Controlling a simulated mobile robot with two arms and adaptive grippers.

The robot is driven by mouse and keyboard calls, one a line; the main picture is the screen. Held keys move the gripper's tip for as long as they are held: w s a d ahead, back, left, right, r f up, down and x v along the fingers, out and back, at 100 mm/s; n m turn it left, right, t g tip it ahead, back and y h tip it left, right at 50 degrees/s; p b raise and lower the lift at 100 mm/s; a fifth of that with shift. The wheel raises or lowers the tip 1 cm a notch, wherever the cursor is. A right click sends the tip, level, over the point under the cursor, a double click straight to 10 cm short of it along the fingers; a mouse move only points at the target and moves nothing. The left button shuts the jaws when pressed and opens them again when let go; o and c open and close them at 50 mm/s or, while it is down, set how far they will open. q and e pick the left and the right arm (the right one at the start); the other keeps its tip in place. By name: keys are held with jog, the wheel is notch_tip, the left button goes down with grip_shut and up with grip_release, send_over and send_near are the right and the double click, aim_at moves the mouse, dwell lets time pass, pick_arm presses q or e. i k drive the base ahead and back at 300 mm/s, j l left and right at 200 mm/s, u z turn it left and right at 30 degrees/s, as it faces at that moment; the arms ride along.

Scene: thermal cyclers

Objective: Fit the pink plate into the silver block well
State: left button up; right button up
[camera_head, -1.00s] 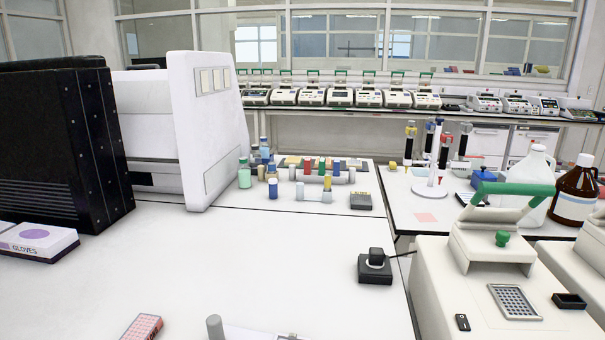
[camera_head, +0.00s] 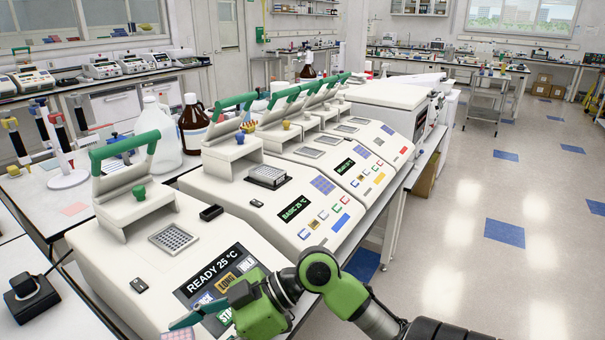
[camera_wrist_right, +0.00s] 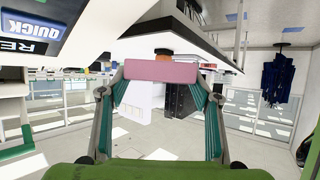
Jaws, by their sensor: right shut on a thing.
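The pink plate (camera_wrist_right: 160,71) is clamped between the two fingertips of my right gripper (camera_wrist_right: 160,80) in the right wrist view. In the head view, my right gripper (camera_head: 186,320) is low in front of the nearest thermal cycler, with part of the pink plate (camera_head: 178,334) at the bottom edge. The silver block well (camera_head: 173,238) is a bare grid in the top of that cycler, whose screen (camera_head: 214,268) reads READY 25 °C. The plate is apart from the well, nearer the camera. The cycler's lid with its green handle (camera_head: 125,146) is raised. My left gripper is out of view.
A second cycler behind has a dark-edged block (camera_head: 268,175) and a BASIC 25 °C screen. More cyclers line the bench beyond. A black device (camera_head: 31,295) stands on the left bench.

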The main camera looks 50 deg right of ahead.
aim_at(267, 173)
jog(key=z, duration=1.5)
